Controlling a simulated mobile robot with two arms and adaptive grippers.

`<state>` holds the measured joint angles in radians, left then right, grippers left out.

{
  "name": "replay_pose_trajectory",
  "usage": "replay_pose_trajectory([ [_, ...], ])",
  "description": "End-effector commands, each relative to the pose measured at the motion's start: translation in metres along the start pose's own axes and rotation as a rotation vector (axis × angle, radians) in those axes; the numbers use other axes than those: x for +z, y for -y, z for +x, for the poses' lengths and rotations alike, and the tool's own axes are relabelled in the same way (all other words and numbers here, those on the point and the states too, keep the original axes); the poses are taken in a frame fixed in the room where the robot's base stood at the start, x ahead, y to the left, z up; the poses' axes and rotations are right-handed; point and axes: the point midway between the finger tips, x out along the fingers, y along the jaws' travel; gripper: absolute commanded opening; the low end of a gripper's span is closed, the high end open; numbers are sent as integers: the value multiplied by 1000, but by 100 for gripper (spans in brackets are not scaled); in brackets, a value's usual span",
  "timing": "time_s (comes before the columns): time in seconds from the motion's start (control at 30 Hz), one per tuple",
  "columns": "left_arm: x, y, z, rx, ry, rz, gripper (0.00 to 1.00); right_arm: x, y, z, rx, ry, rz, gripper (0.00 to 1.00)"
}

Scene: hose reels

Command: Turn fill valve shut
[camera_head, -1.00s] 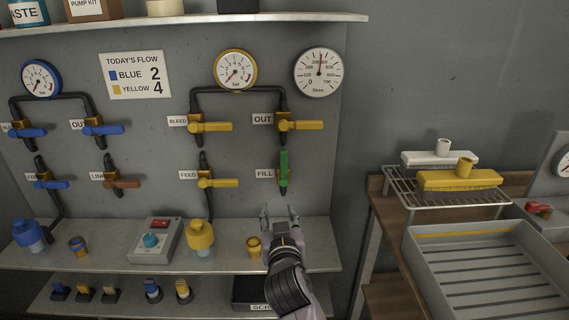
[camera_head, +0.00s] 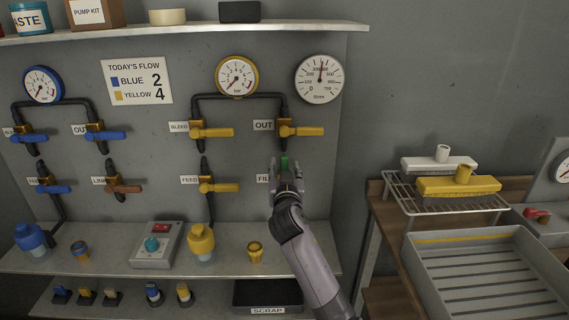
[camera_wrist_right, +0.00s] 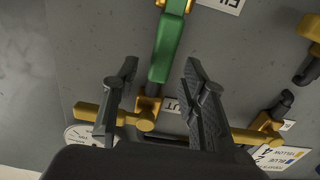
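The fill valve's green handle (camera_head: 284,161) points up and down on the grey panel, beside the partly covered FILL label (camera_head: 263,178). In the right wrist view the handle (camera_wrist_right: 167,48) reaches in between the two fingers. My right gripper (camera_head: 285,168) is in front of the valve and hides most of it. In the wrist view its fingers (camera_wrist_right: 157,75) are apart, one on each side of the handle, with gaps visible. My left gripper is not in view.
Yellow OUT valve (camera_head: 300,131) is just above, and yellow FEED valve (camera_head: 219,187) is to the left. A shelf below holds a yellow cup (camera_head: 254,251) and a control box (camera_head: 157,244). A grey tray (camera_head: 484,278) stands at the right.

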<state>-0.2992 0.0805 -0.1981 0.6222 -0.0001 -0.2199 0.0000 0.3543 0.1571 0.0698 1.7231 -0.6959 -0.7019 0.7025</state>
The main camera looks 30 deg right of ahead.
Motion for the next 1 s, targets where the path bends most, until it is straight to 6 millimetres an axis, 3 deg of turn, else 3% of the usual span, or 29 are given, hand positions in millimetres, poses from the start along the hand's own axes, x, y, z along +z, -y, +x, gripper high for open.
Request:
replay_pose_trajectory([
  [0.2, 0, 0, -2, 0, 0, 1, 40, 0, 0, 20, -1, 0, -1, 40],
  [0.57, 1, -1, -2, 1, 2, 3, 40, 0, 0, 23, -1, 0, -1, 39],
  [1.0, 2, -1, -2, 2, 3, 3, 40, 1, 0, 23, -1, 1, -1, 10],
])
